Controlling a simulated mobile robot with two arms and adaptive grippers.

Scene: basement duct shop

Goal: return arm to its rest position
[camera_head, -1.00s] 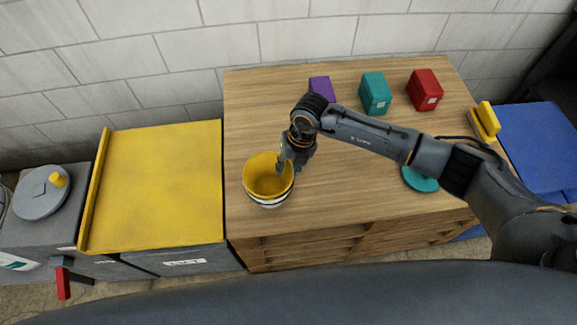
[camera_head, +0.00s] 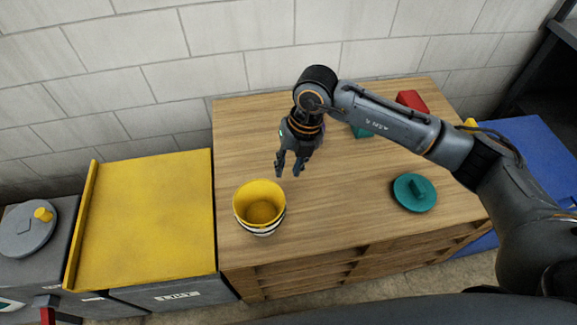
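My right arm comes in from the right and reaches over the wooden cabinet top. Its gripper (camera_head: 289,173) hangs above the wood, just behind and to the right of the yellow bowl, apart from it. The two fingers are spread with nothing between them. My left gripper is not in view.
A yellow bowl (camera_head: 260,203), seemingly stacked on striped ones, stands on the wooden cabinet (camera_head: 330,215) near its front left. A teal lid (camera_head: 414,193) lies at the right. Behind my arm are a teal box (camera_head: 361,132) and a red box (camera_head: 411,100). A yellow-topped unit (camera_head: 150,215) adjoins left.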

